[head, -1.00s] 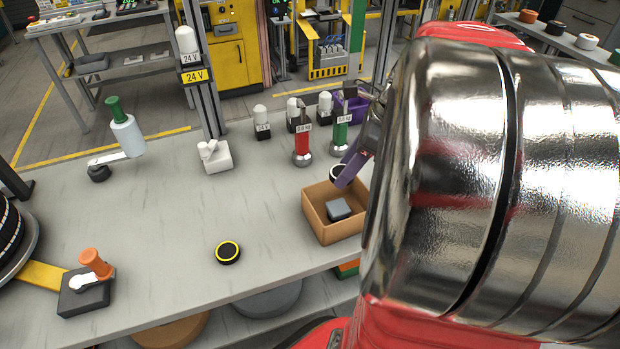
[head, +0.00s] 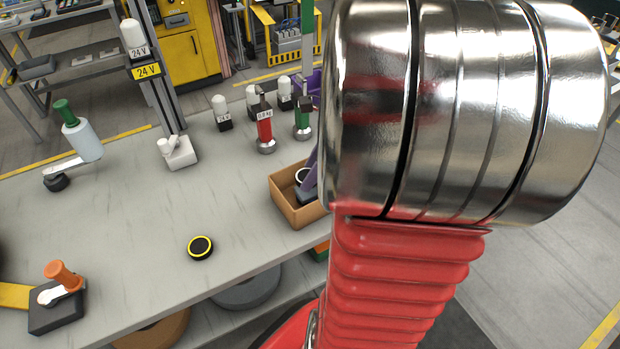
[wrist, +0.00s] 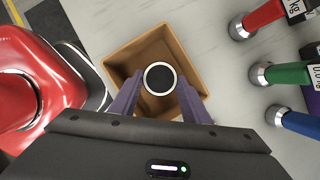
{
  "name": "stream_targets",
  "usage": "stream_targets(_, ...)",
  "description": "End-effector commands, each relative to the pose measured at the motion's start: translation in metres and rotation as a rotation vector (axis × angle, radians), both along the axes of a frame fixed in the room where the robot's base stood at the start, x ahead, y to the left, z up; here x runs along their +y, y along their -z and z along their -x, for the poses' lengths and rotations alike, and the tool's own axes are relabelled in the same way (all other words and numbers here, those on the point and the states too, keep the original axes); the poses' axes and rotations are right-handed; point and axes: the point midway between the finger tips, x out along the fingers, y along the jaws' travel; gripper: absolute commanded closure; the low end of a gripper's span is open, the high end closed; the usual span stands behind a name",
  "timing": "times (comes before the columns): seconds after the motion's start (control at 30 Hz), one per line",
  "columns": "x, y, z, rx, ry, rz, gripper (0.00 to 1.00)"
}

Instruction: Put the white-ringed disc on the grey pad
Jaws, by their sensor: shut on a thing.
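The white-ringed disc (wrist: 160,78) is black with a white rim. My gripper (wrist: 160,84) is shut on it, one purple finger at each side. The disc also shows in the head view (head: 302,175), inside the brown box (head: 283,207), partly behind a purple finger. I cannot tell whether disc and pad touch.
A yellow-ringed disc (head: 200,247) lies on the grey bench (head: 120,225), with free room around it. Red (head: 265,130) and green (head: 303,120) handled tools stand behind the box; a blue one (wrist: 295,121) shows beside them in the wrist view. A white fixture (head: 177,152) stands further left.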

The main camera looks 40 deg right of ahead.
Motion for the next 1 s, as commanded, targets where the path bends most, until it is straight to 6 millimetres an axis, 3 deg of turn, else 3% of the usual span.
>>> stream_targets(0.23,0.0,0.029,0.0,0.002,0.001,-0.002,0.83)
stream_targets(0.63,0.0,0.033,0.001,0.001,0.002,-0.002,0.83)
stream_targets(0.67,0.0,0.033,0.001,0.001,0.002,-0.002,0.56)
stream_targets(0.9,0.0,0.033,0.001,0.001,0.003,-0.001,0.39)
stream_targets(1.0,0.0,0.033,0.001,0.001,0.003,-0.001,0.39)
